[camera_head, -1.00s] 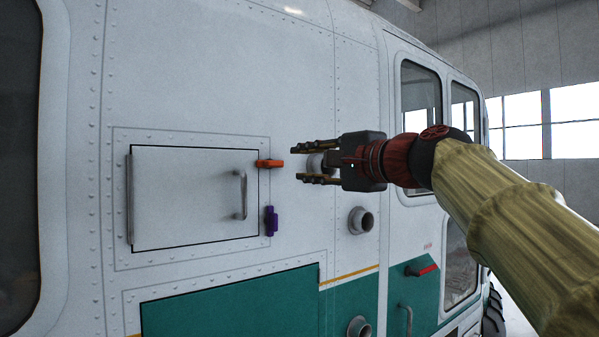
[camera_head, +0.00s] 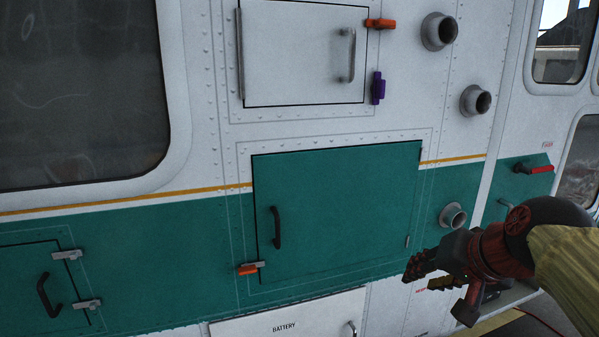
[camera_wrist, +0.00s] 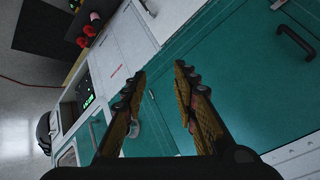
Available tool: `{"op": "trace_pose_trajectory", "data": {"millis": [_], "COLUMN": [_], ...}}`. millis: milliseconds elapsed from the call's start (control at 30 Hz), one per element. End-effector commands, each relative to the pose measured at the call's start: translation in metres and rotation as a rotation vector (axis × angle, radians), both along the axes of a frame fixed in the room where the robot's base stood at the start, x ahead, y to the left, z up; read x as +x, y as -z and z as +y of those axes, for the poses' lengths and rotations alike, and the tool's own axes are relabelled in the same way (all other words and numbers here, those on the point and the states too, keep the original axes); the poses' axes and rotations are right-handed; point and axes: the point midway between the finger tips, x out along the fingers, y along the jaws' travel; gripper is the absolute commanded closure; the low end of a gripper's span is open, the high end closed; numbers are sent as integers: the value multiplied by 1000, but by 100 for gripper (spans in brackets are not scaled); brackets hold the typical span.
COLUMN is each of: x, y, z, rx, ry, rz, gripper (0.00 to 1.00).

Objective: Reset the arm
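My gripper (camera_head: 428,274) is at the lower right of the head view, in front of the lower right part of the green panel door. In the wrist view my gripper (camera_wrist: 162,82) has its two fingers spread apart with nothing between them. It is open and empty. My arm in its yellowish sleeve comes in from the right edge. The wrist view is tilted and looks along the helicopter's side.
The helicopter side carries a white hatch (camera_head: 300,60) with an orange latch (camera_head: 380,23) and a purple latch (camera_head: 378,88). Below are a green door (camera_head: 340,215) and a battery panel (camera_head: 300,325). Round ports (camera_head: 438,32) stick out at the right.

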Motion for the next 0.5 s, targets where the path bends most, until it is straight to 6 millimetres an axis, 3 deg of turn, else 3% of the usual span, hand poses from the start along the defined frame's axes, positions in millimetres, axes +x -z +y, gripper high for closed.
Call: {"op": "trace_pose_trajectory", "data": {"millis": [33, 300, 400, 500], "x": [-20, -121, -152, -169], "y": [38, 192, 241, 267], "z": [4, 15, 20, 29], "rx": [-48, -287, -343, -364], "ry": [-37, -233, -290, -330], "rz": [40, 218, 250, 242], "gripper": [71, 71, 71, 71]}}
